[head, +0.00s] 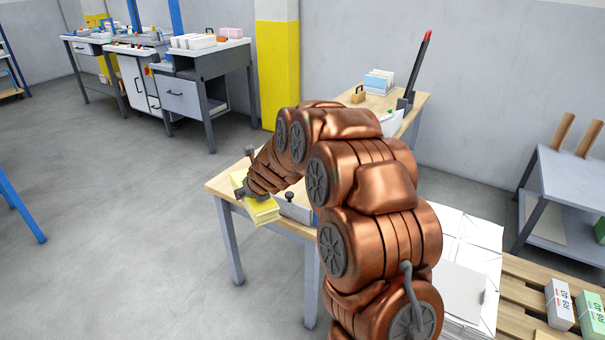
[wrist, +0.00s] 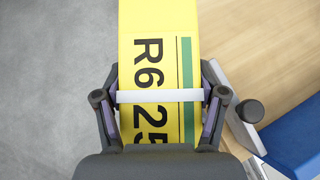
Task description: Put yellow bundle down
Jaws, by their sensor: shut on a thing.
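A yellow bundle (wrist: 157,65) with a white band, a green stripe and the marking "R6 25" fills the middle of the wrist view. My gripper (wrist: 160,97) is shut on it, with one finger on each side by the band. In the head view the yellow bundle (head: 264,211) is at the front left edge of a wooden-topped table (head: 222,184), partly hidden by my gripper (head: 250,190). In the wrist view its left side is over grey floor and its right side is by the wood. I cannot tell whether it touches the tabletop.
A grey metal fixture with a black knob (wrist: 251,111) stands just right of the bundle, beside a blue piece (wrist: 296,140). A pallet (head: 522,290) with white and green bundles is at the lower right. Grey workbenches (head: 190,95) stand at the back left. Open floor lies left.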

